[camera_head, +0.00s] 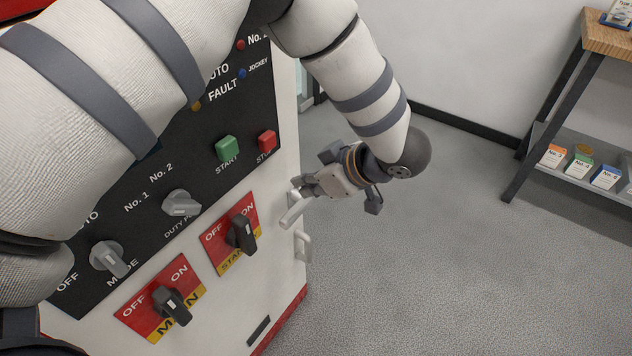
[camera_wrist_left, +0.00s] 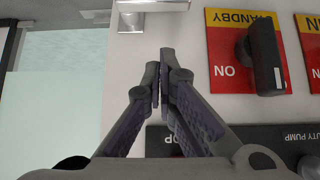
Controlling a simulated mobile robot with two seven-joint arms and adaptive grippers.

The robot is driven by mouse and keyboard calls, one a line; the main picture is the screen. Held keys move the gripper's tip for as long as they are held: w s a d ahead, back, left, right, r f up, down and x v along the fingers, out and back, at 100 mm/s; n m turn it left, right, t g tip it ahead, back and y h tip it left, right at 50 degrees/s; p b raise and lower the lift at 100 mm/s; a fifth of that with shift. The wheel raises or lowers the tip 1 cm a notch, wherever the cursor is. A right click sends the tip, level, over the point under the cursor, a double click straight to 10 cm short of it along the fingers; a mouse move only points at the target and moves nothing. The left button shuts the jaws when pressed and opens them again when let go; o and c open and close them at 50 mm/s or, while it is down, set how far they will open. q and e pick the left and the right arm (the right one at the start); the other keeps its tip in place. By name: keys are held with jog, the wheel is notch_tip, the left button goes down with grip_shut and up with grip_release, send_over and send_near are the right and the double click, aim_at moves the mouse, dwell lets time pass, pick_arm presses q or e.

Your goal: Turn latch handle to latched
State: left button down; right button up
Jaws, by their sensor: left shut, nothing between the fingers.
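The control cabinet (camera_head: 283,282) stands at the left of the head view. A pale metal latch handle (camera_head: 296,211) sticks out near the cabinet's right edge, angled down to the left. My left gripper (camera_head: 300,188) is shut and empty, just above and beside this handle; contact cannot be told in the head view. In the left wrist view the closed fingertips (camera_wrist_left: 163,72) are in front of the white panel. A shiny metal handle (camera_wrist_left: 152,6) is cut off at the top edge there, apart from the fingertips in the picture. My right gripper is not in view.
A pale bracket-like handle (camera_head: 303,246) sits lower on the cabinet edge. The black STANDBY knob (camera_head: 242,234) and MAIN knob (camera_head: 171,305) protrude from the panel. A shelf (camera_head: 583,172) with small boxes stands at the right. The floor between is clear.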

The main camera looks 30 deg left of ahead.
aim_at(297, 212)
pick_arm(q)
jog(key=shift+w+a+f+b, duration=0.1)
jog(key=shift+a+f, duration=0.45)
jog(key=shift+f, duration=0.65)
jog(key=shift+a+f+b, duration=0.1)
jog(key=shift+a+f, duration=0.45)
jog(key=shift+f, duration=0.7)
jog(key=shift+w+a+f+b, duration=0.1)
jog(key=shift+a+f, duration=0.45)
jog(key=shift+f, duration=0.65)
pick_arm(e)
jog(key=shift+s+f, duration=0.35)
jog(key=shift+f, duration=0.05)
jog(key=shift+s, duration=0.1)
